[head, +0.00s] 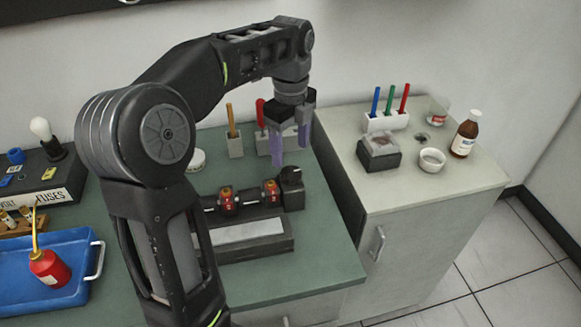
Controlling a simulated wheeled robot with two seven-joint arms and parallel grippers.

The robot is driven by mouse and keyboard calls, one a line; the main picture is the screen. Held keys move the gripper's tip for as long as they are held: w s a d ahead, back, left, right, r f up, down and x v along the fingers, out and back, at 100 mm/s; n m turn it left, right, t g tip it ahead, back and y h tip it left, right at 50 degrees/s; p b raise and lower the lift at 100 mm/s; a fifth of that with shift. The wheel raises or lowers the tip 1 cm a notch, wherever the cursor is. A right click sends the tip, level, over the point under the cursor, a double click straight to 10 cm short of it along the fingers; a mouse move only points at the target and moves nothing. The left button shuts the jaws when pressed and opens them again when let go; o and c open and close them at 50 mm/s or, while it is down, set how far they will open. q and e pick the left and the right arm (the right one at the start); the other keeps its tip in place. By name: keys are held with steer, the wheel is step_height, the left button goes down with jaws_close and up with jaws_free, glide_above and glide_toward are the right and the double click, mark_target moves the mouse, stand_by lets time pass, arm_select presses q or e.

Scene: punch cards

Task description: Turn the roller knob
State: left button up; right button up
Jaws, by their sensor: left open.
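The roller device sits on the green bench top, a dark base with a pale plate and a black roller carrying red-and-yellow bands (228,199). At its right end is a black block with a dark round knob (291,178) on top. My left gripper (290,152) points down with its purple-grey fingers apart and empty. In the picture its fingertips are just above and behind the knob; I cannot tell the exact gap. My left arm hides the device's left end. My right gripper is out of view.
A blue tray (77,308) with a red oil can (49,267) is at left, below a fuse box (42,186). Upright tools (231,131) stand behind the gripper. The pale cabinet (457,193) at right holds a pen stand (387,122), white bowl (432,160) and brown bottle (465,134).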

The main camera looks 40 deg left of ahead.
mark_target(291, 172)
arm_select(q)
step_height(291, 172, down, 7)
steer(key=shift+r, duration=0.15)
steer(key=shift+c, duration=0.6)
steer(key=c, duration=1.2)
steer(key=shift+c, duration=0.2)
steer(key=shift+n, duration=0.4)
steer(key=n, duration=1)
steer(key=shift+s+n+p, duration=0.1)
steer(key=shift+n+p, duration=0.2)
steer(key=shift+n, duration=0.1)
steer(key=shift+d+n, duration=0.1)
steer(key=shift+n, duration=1.7)
